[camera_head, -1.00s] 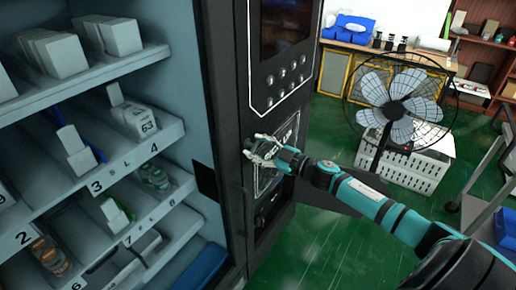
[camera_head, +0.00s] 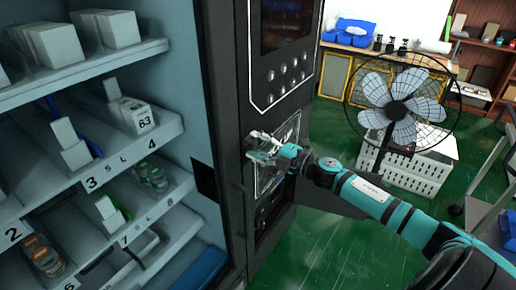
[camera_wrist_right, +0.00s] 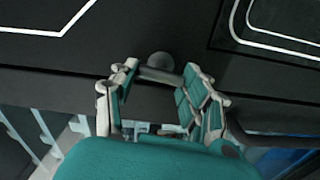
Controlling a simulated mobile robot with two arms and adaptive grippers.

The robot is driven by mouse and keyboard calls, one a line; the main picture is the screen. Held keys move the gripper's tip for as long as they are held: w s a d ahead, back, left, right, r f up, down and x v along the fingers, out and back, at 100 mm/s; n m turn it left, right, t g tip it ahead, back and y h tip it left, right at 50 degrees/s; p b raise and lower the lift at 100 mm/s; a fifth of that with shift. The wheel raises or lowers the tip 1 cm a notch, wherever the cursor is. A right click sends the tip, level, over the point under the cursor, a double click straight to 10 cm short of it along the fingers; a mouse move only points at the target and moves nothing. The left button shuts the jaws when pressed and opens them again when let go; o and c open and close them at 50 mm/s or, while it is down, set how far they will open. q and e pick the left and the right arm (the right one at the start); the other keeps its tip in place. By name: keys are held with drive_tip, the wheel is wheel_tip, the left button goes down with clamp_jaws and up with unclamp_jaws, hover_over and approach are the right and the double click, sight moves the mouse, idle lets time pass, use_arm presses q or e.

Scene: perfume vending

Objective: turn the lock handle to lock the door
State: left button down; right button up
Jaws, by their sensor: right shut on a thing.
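The lock handle (camera_wrist_right: 158,75) is a dark bar with a round grey hub on the black door panel, seen between my right fingers in the right wrist view. My right gripper (camera_head: 262,148) is at the door panel in the head view, and it also shows in the right wrist view (camera_wrist_right: 158,88). Its teal and white fingers are shut on the handle. In the head view the fingers hide the handle. The black door (camera_head: 232,100) of the vending machine stands to the right of the shelves. My left gripper is not in view.
Shelves (camera_head: 130,150) with boxes and bottles fill the left side. A round button panel (camera_head: 287,78) sits above my right gripper. A fan (camera_head: 403,105) and a white crate (camera_head: 412,165) stand behind my right arm. Green floor (camera_head: 330,235) is open below the arm.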

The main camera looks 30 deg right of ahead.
drive_tip(key=shift+f+n+b, duration=0.1)
drive_tip(key=shift+n+b, duration=0.2)
drive_tip(key=shift+n, duration=0.5)
drive_tip(key=o, duration=1.2)
drive_tip(key=shift+s, duration=0.1)
drive_tip(key=v, duration=1.2)
